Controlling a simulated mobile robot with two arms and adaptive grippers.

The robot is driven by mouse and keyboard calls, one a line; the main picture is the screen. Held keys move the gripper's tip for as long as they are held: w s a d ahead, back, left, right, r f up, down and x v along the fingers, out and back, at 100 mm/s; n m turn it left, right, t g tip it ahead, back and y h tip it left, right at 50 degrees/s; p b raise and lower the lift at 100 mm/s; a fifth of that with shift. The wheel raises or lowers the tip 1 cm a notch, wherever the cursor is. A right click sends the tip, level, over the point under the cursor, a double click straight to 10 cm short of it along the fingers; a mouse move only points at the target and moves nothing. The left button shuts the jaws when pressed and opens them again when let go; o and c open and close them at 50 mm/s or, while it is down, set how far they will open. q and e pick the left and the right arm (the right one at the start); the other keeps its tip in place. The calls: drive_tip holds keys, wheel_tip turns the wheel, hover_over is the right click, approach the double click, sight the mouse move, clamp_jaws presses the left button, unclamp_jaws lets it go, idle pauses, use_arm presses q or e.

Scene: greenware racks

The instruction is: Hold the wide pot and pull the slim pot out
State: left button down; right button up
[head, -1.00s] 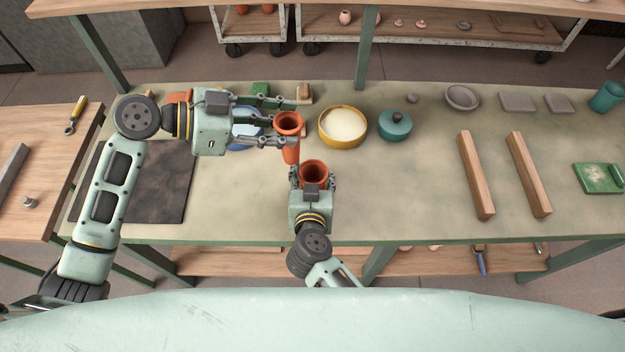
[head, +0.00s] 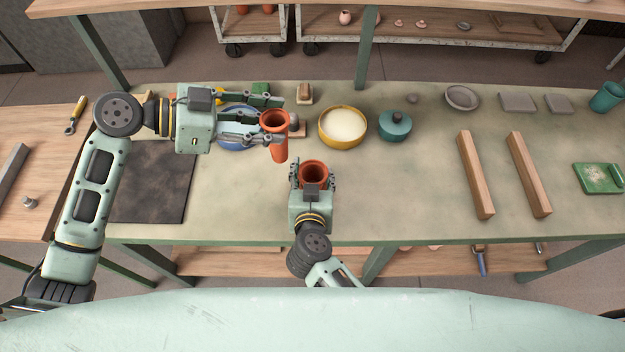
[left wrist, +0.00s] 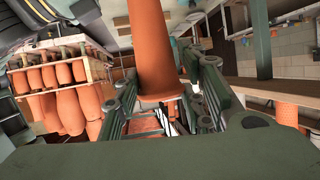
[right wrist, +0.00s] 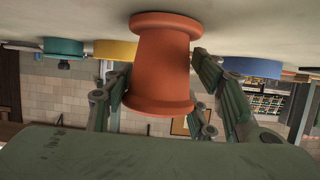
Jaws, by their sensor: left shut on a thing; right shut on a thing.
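The slim pot (head: 278,146) is a tall terracotta pot with a flared rim. My left gripper (head: 276,122) is shut on it near the rim and holds it upright above the table. It also shows in the left wrist view (left wrist: 152,45). The wide pot (head: 314,172) is a shorter terracotta pot standing on the table to the right of and nearer than the slim pot. My right gripper (head: 313,178) is shut on it from the near side; the right wrist view shows the wide pot (right wrist: 160,65) between the fingers. The two pots are apart.
Behind stand a yellow bowl (head: 342,141) with pale contents, a teal lidded jar (head: 395,128) and a blue bowl (head: 232,143) partly under my left gripper. Two wooden bars (head: 476,176) (head: 528,175) lie at right. The table's middle front is clear.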

use_arm(q)
drive_tip(key=shift+r, duration=0.15)
use_arm(e)
drive_tip(key=o, duration=1.6)
drive_tip(key=shift+c, duration=0.2)
drive_tip(key=shift+f, duration=0.1)
drive_tip(key=shift+s, duration=0.1)
drive_tip(key=shift+v, duration=4.45)
